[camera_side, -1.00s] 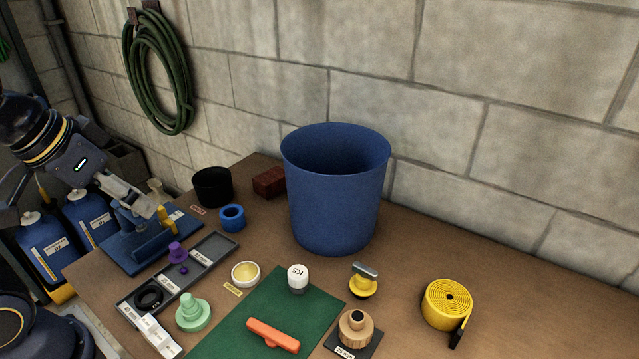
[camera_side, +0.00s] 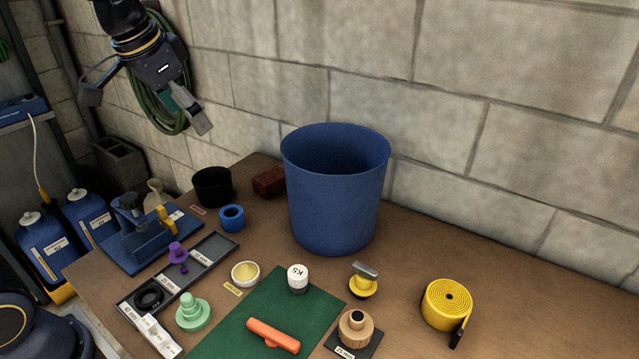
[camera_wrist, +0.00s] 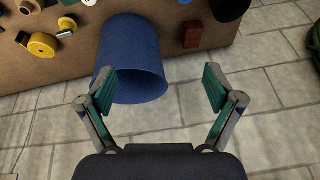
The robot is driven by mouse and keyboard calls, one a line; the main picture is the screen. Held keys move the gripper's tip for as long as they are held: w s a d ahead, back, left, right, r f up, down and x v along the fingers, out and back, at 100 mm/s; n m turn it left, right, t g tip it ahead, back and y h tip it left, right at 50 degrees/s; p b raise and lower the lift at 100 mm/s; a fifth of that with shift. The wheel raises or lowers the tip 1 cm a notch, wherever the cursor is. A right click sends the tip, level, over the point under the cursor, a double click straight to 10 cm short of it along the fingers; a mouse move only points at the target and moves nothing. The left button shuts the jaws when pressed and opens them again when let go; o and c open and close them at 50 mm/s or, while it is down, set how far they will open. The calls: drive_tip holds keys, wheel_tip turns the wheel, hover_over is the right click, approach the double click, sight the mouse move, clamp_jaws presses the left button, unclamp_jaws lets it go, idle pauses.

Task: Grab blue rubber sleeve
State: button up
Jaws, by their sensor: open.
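The blue rubber sleeve (camera_side: 232,218), a short thick ring with a dark hole, sits on the brown bench between the black cup and the grey tray in the side view. My gripper (camera_side: 197,116) is high above the bench's back left, in front of the wall, well up and left of the sleeve. In the wrist view my gripper (camera_wrist: 159,90) has its green-padded fingers wide apart with nothing held. The sleeve cannot be clearly made out in that view; only a sliver of blue shows at its top edge.
A tall blue bucket (camera_side: 333,205) stands right of the sleeve. The black cup (camera_side: 212,187) and red brick (camera_side: 269,181) are behind it. The grey tray (camera_side: 210,252) and blue vise (camera_side: 145,236) lie in front and left. Bench right of the bucket is mostly clear.

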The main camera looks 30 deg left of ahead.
drive_tip(key=w+a+f+g, duration=0.2)
drive_tip(key=w+a+f, duration=0.25)
drive_tip(key=w, duration=0.35)
drive_tip(key=n+g, duration=0.1)
drive_tip(key=g, duration=0.1)
hover_over(232, 215)
drive_tip(key=d, duration=0.2)
wheel_tip(232, 215, down, 14)
drive_tip(key=f, duration=0.6)
drive_tip(key=s+f, duration=0.1)
drive_tip(key=f, duration=0.8)
drive_tip(key=shift+s+a+f, duration=0.15)
drive_tip(key=shift+a+f, duration=0.05)
drive_tip(key=shift+f, duration=0.2)
drive_tip(key=shift+r, duration=0.1)
drive_tip(key=c, duration=1.5)
